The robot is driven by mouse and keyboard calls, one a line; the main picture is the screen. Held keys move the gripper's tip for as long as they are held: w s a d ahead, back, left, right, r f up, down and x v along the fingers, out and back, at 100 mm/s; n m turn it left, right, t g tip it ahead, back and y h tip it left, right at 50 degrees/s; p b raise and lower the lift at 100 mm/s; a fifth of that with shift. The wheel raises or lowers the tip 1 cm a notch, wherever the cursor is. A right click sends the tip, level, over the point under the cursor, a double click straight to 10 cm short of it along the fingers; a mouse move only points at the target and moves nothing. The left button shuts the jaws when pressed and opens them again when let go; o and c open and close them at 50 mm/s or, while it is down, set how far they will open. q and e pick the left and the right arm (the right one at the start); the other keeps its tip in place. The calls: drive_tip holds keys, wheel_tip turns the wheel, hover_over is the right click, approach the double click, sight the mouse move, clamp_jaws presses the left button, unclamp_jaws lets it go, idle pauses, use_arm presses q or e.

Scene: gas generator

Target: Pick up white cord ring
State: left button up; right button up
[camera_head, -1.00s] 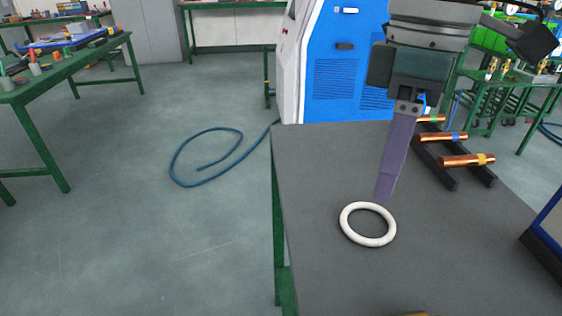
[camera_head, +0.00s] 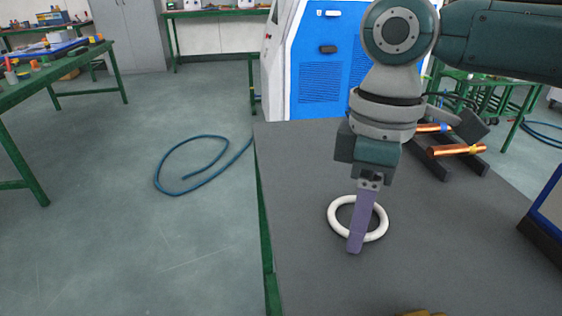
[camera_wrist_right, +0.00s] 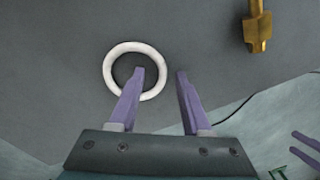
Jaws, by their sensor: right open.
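The white cord ring (camera_head: 336,214) lies flat on the dark grey table top (camera_head: 300,260). My right gripper (camera_head: 355,250) is above the ring in the head view, and its finger hides part of the ring's near side. In the right wrist view the ring (camera_wrist_right: 112,62) is just ahead of the fingers. My right gripper (camera_wrist_right: 159,74) is open and empty there, with its left finger overlapping the ring's opening and its right finger outside the ring to the right. Whether a finger touches the ring cannot be told.
Copper rods (camera_head: 455,150) rest on a black rack at the table's back right. A blue-framed object (camera_head: 545,215) stands at the right edge. A brass fitting (camera_wrist_right: 257,28) lies on the table. The table around the ring is mostly clear.

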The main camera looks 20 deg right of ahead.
clamp_jaws()
idle(0.3)
idle(0.3)
